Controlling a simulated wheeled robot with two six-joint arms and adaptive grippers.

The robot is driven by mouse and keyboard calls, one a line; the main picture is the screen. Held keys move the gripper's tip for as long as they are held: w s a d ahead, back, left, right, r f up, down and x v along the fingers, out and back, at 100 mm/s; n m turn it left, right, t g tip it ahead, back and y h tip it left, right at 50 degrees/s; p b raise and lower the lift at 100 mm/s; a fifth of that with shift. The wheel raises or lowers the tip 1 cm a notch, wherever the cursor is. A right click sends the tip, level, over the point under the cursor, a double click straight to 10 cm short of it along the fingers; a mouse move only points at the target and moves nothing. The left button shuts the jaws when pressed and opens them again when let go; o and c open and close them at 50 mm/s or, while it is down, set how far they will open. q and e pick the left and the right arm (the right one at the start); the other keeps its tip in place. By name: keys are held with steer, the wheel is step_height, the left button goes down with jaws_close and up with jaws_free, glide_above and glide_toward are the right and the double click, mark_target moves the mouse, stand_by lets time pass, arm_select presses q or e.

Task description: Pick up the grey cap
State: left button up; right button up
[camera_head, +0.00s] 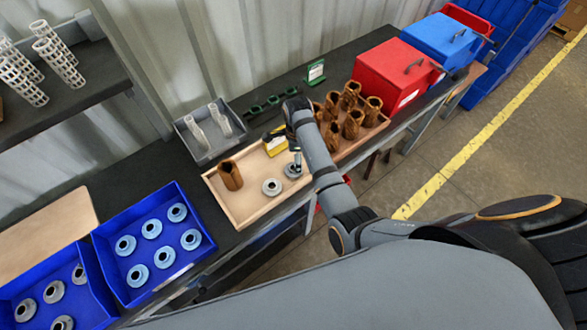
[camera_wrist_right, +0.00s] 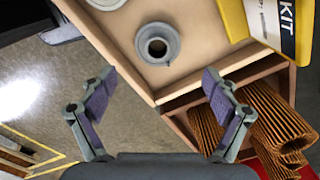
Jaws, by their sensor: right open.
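The grey cap (camera_head: 292,171) lies in the light wooden tray (camera_head: 241,221), next to a paler, whitish cap (camera_head: 271,187). In the right wrist view the grey cap (camera_wrist_right: 157,44) is round with a raised collar and a dark centre hole. My right gripper (camera_wrist_right: 160,76) is open and empty, its two fingers spread below the cap in that picture, with the cap lying beyond the gap between the tips. In the head view this gripper (camera_head: 296,160) is over the tray, close to the cap and partly hidden by its own arm. My left gripper is not in view.
The tray also holds a brown pleated cartridge (camera_head: 230,174) and a yellow kit box (camera_head: 276,146). Several brown cartridges (camera_head: 353,123) stand in the compartment to the right. A grey bin (camera_head: 203,155) is behind; blue bins (camera_head: 190,260) of caps are at left.

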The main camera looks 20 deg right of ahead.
mark_target(293, 168)
steer(key=f, duration=0.2)
steer(key=a+f+p, duration=0.1)
steer(key=f, duration=0.2)
steer(key=shift+f, duration=0.15)
steer(key=shift+s, duration=0.2)
steer(key=c, duration=1.3)
